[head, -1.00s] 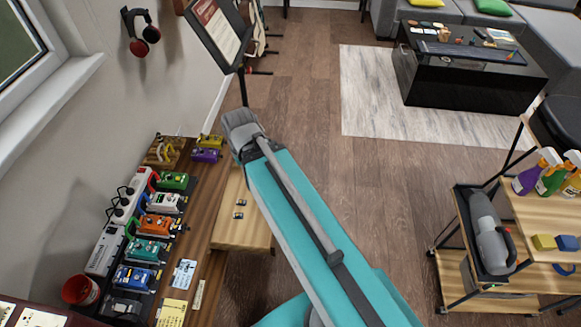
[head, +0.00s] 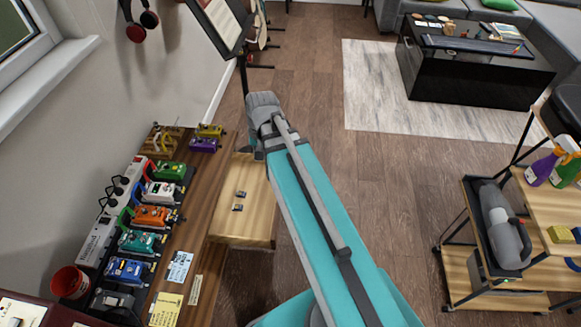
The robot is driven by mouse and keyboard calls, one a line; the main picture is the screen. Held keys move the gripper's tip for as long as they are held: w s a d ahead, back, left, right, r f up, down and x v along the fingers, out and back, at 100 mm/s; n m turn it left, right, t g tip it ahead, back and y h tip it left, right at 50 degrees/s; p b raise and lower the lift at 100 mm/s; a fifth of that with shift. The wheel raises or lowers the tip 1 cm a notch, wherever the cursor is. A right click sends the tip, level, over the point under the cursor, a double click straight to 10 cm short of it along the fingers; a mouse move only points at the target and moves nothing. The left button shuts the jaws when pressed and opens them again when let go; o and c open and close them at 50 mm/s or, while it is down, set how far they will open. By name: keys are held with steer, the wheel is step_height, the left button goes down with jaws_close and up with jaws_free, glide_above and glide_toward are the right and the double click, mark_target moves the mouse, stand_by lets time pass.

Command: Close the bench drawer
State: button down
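The bench drawer (head: 258,222) is pulled out from the right side of the dark wooden bench (head: 216,168). It is light wood, and two small dark items (head: 239,200) show in it. My teal arm crosses the middle of the head view from the lower right, and its grey joint end is above the far end of the drawer. My gripper's fingers do not show, so I cannot see whether they touch the drawer.
Several coloured pedals (head: 153,217) and a red cup (head: 70,283) stand on the bench by the wall. A black stand (head: 222,25) rises behind it. Floor (head: 330,130) right of the drawer is clear. A wooden cart (head: 480,297) stands at right.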

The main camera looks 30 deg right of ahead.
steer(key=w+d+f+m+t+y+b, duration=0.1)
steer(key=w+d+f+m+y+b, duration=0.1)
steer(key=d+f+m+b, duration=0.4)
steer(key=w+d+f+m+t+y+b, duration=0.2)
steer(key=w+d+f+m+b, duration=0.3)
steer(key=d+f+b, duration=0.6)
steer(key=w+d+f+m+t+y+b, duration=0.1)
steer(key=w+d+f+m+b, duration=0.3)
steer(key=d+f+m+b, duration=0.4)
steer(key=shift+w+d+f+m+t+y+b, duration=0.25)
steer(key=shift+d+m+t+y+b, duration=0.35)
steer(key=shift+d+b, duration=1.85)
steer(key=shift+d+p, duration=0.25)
steer(key=shift+p, duration=0.05)
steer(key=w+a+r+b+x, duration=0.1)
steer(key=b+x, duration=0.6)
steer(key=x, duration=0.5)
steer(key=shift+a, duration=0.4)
